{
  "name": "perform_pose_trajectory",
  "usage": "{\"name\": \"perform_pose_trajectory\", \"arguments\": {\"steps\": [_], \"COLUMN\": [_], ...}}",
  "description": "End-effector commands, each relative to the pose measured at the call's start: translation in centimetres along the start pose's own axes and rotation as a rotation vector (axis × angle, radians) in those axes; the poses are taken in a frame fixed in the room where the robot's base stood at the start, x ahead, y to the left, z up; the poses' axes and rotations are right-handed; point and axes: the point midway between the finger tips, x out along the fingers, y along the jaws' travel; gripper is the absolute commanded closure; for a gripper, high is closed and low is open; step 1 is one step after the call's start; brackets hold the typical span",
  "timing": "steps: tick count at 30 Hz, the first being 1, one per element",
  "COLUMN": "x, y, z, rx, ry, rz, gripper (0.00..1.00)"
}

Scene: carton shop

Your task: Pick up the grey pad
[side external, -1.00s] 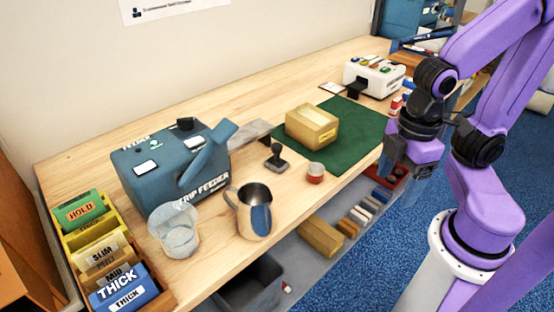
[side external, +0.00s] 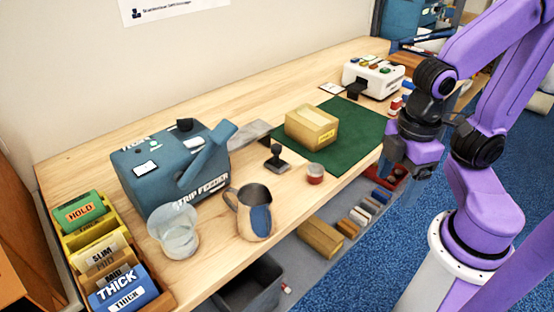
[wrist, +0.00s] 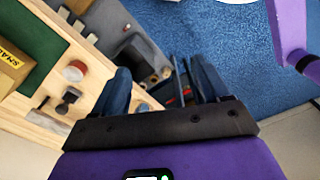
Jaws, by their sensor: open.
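No object is clearly identifiable as the grey pad. A flat grey piece (side external: 251,132) lies beside the strip feeder on the bench, and I cannot tell if it is the pad or part of the feeder. My gripper (side external: 398,172) hangs off the bench's front edge, right of the green mat and well away from the flat piece. In the wrist view my gripper (wrist: 162,85) has its two dark fingers spread apart with nothing between them.
The blue strip feeder (side external: 170,165), metal jug (side external: 254,212), clear cup (side external: 176,232), dark stamp (side external: 277,158) and red-based pot (side external: 315,173) stand on the bench. A carton (side external: 312,127) sits on the green mat (side external: 350,145). A shelf below holds several small blocks.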

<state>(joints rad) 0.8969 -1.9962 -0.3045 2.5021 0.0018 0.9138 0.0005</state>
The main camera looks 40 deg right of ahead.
Motion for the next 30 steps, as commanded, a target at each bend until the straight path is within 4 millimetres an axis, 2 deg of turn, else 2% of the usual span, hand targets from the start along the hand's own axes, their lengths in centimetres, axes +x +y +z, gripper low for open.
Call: {"name": "perform_pose_trajectory", "arguments": {"steps": [4, 5, 6, 17, 23, 30], "x": [0.0, 0.0, 0.0, -0.1, -0.8, -1.8], "y": [0.0, 0.0, 0.0, 0.4, 3.1, 8.1], "z": [0.0, 0.0, 0.0, -0.5, -3.6, -8.4], "rx": [0.0, 0.0, 0.0, 0.03, 0.259, 0.661], "ry": [0.0, 0.0, 0.0, 0.0, 0.003, 0.015], "rz": [0.0, 0.0, 0.0, 0.004, 0.034, 0.089], "gripper": [0.25, 0.28, 0.37, 0.37, 0.37, 0.37]}}
